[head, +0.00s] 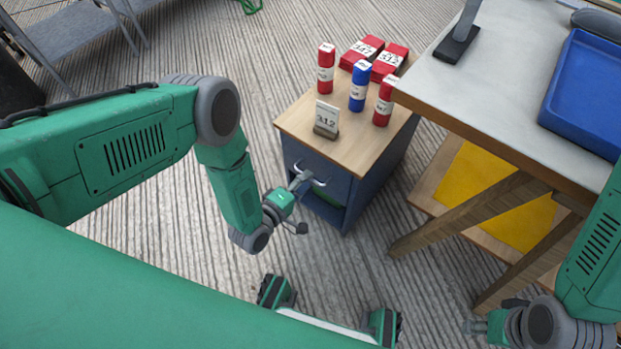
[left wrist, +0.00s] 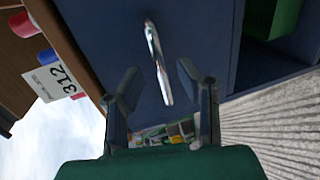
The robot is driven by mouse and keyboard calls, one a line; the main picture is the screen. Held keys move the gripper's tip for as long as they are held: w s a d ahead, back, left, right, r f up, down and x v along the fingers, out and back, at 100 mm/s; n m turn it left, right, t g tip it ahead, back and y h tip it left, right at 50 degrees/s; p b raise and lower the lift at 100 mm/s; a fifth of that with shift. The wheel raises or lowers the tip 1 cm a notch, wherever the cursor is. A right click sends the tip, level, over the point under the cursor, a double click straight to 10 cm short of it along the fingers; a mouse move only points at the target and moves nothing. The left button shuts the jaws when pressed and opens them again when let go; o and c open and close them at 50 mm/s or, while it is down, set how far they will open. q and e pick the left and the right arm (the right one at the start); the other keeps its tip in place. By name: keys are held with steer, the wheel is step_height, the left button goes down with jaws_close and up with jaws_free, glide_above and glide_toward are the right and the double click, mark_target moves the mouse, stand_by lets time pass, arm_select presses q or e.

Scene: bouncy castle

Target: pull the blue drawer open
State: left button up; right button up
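The blue drawer (head: 303,158) is the upper front of a small blue cabinet with a wooden top, and it looks closed. Its dark blue front fills the middle of the left wrist view (left wrist: 197,28). A shiny metal bar handle (left wrist: 155,60) stands out from it. My left gripper (head: 310,180) is at the drawer front. In the left wrist view its two fingers (left wrist: 158,73) are spread, one on each side of the handle, with gaps showing. My right gripper (head: 478,327) is low at the right; its fingers are too small to read.
Red and blue cylinders, red boxes and a "312" sign (head: 326,118) stand on the cabinet top. An open shelf with a green thing (head: 327,198) lies below the drawer. A workbench (head: 500,75) with a blue tray (head: 585,95) is close at the right. The floor left of the cabinet is free.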

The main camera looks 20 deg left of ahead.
arm_select(q)
steer(key=shift+w+f, duration=0.2)
steer(key=shift+w, duration=0.3)
steer(key=shift+w+f, duration=0.15)
steer(key=shift+w, duration=0.35)
steer(key=shift+w+a+b, duration=0.25)
steer(key=shift+b, duration=0.05)
steer(key=shift+d, duration=0.3)
steer(key=shift+c, duration=1.3)
steer(key=shift+d, duration=0.15)
jaws_close()
arm_select(e)
steer(key=shift+a+f, duration=0.25)
steer(key=shift+f, duration=0.2)
steer(key=shift+a, duration=0.1)
